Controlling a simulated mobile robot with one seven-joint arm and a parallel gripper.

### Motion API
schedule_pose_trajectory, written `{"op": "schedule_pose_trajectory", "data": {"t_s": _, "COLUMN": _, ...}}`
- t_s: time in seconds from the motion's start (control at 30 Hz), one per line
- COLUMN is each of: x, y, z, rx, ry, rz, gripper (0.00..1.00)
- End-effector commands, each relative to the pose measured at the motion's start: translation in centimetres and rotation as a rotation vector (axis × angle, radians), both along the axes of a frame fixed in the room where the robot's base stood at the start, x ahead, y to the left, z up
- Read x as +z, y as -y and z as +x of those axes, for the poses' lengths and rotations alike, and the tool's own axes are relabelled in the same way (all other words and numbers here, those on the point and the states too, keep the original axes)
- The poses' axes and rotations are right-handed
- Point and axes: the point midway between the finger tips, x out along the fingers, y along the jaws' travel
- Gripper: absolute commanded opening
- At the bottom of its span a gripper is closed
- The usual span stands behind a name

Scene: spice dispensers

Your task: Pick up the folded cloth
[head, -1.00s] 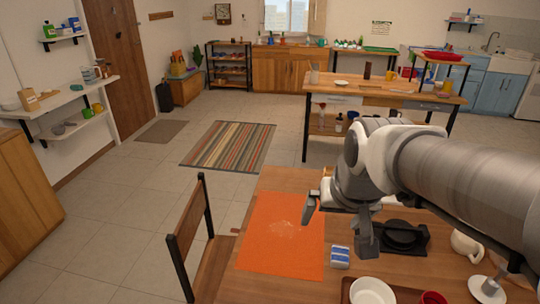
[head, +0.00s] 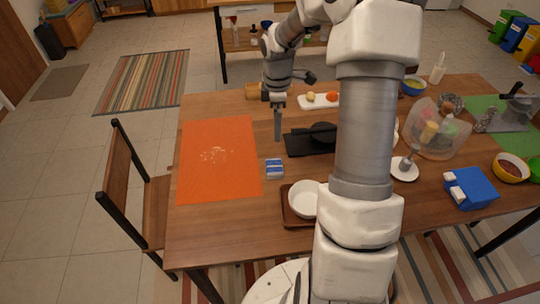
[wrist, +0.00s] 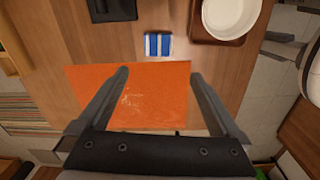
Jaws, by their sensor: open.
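The folded cloth (head: 275,168) is a small blue-and-white striped bundle lying on the wooden table, just right of the orange mat. It also shows in the wrist view (wrist: 158,45), above the mat's upper edge. My gripper (wrist: 160,75) is open and empty, its two fingers spread over the orange mat in that view. The cloth lies beyond the fingertips there, roughly centred between them and apart from them. In the head view my gripper (head: 278,124) hangs above the table, on the far side of the cloth.
The orange mat (head: 218,165) carries pale specks. A white bowl (head: 303,198) sits on a brown tray (head: 290,218) close to the cloth. A black object (head: 300,143) lies behind it. A wooden chair (head: 130,180) stands left of the table. A blue box (head: 472,190) is at the right.

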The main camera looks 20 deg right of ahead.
Motion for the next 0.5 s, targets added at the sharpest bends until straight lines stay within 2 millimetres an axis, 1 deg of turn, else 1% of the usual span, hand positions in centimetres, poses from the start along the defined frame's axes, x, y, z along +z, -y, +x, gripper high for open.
{"op": "schedule_pose_trajectory", "data": {"t_s": 0.03, "x": -0.7, "y": 0.3, "z": 0.2, "rx": 0.026, "ry": -0.008, "rz": 0.01, "gripper": 1.0}}
{"op": "schedule_pose_trajectory", "data": {"t_s": 0.17, "x": -1.7, "y": 0.6, "z": 0.5, "rx": 0.074, "ry": -0.017, "rz": 0.019, "gripper": 1.0}}
{"op": "schedule_pose_trajectory", "data": {"t_s": 0.27, "x": -2.8, "y": 0.6, "z": 0.5, "rx": 0.082, "ry": -0.02, "rz": 0.022, "gripper": 1.0}}
{"op": "schedule_pose_trajectory", "data": {"t_s": 0.37, "x": -4.7, "y": 0.6, "z": 0.5, "rx": 0.083, "ry": -0.021, "rz": 0.022, "gripper": 1.0}}
{"op": "schedule_pose_trajectory", "data": {"t_s": 0.5, "x": -7.9, "y": 0.6, "z": 0.4, "rx": 0.08, "ry": -0.022, "rz": 0.022, "gripper": 1.0}}
